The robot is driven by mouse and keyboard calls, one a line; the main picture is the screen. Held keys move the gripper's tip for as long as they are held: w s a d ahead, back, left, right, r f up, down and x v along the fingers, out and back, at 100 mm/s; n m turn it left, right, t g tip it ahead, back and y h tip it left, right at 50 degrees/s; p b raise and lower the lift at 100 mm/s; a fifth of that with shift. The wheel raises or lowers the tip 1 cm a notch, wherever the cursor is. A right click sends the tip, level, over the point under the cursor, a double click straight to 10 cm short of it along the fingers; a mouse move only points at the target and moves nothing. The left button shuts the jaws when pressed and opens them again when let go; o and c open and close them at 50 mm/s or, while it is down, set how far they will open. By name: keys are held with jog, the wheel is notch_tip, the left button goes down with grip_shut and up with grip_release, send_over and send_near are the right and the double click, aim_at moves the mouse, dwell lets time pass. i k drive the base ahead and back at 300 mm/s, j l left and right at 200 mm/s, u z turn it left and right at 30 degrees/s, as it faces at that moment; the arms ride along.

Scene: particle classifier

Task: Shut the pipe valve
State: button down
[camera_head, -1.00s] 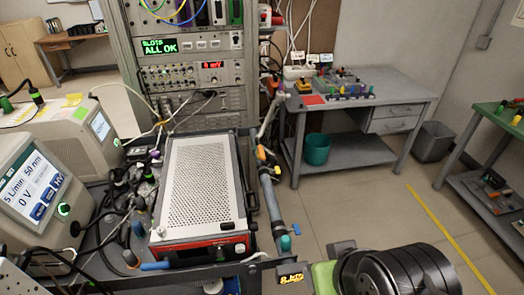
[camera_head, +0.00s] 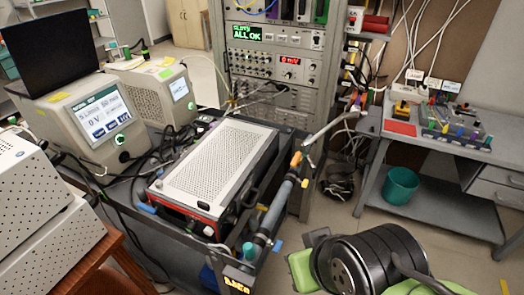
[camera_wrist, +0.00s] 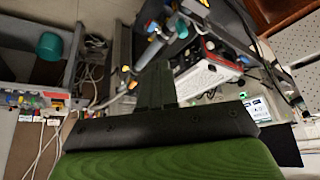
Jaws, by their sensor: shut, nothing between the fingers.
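The grey pipe (camera_head: 272,212) runs along the right side of the dark cart in the head view. It carries an orange fitting (camera_head: 296,160), a yellow lever (camera_head: 305,183) and a teal cap (camera_head: 248,250) at its near end. Which coloured part is the valve handle I cannot tell for sure. My gripper is shut, empty and apart from the pipe. In the head view my black and green arm is at the lower right; the fingertips are not clearly seen there.
A perforated instrument box (camera_head: 218,165) with a red front sits on the cart, left of the pipe. A rack (camera_head: 272,65) stands behind. A grey workbench (camera_head: 435,145) with a teal bin (camera_head: 400,186) is at the right.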

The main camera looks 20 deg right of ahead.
aim_at(296, 158)
jog(key=i+l+u, duration=0.15)
jog(key=l+u, duration=0.25)
jog(key=i+l+u, duration=0.1)
jog(key=u, duration=0.3)
jog(key=l+u, duration=1.25)
jog(key=i+l+u, duration=0.15)
jog(key=l+u, duration=0.15)
jog(key=u, duration=0.2)
